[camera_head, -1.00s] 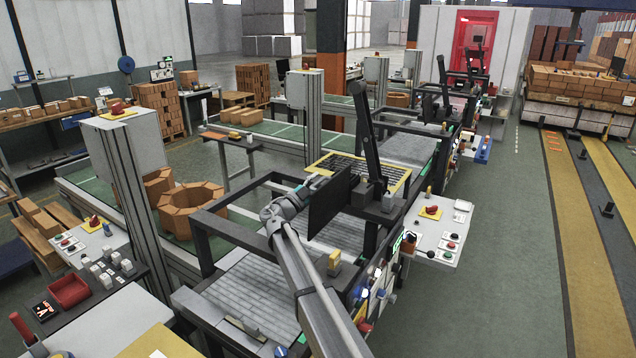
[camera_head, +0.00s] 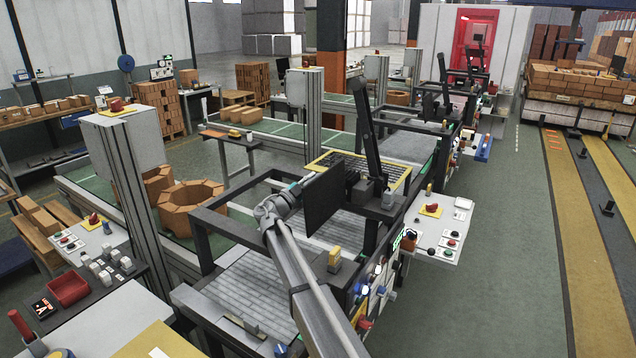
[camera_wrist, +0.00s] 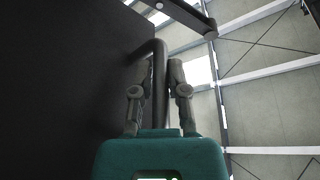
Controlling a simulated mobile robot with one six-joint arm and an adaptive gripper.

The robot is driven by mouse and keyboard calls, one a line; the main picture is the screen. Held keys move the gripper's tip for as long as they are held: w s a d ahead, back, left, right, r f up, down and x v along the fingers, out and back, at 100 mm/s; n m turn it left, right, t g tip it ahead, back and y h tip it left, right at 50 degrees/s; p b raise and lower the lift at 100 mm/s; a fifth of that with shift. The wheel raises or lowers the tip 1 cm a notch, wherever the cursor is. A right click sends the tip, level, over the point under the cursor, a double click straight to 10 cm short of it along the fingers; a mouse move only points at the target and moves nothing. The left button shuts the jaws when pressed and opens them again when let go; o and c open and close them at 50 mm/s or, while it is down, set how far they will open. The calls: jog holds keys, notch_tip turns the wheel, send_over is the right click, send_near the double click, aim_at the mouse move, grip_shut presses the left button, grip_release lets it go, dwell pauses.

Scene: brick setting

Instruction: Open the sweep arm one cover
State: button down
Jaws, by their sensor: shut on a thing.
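The cover is a flat black panel (camera_head: 324,197) standing near upright over the grey slatted bed of the nearest machine. It also fills the left of the wrist view (camera_wrist: 60,80). A dark bar handle (camera_wrist: 160,85) stands out from the cover's edge. My gripper (camera_wrist: 160,80) is shut on this handle, with one finger on each side of it. In the head view my gripper is at the cover's left side, largely hidden behind my wrist. A tall black post (camera_head: 367,130) leans just right of the cover.
The machine's dark frame (camera_head: 235,205) surrounds the bed. A yellow-edged grate (camera_head: 358,170) lies behind the cover. A button panel (camera_head: 440,232) stands to the right, and a grey cabinet column (camera_head: 128,165) to the left. The green aisle (camera_head: 490,270) on the right is clear.

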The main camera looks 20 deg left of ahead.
jog(key=shift+w+a+f, duration=0.1)
jog(key=shift+a+f, duration=0.15)
jog(key=shift+a, duration=0.25)
jog(key=c, duration=0.6)
grip_release()
jog(key=shift+c, duration=0.2)
jog(key=shift+d, duration=0.1)
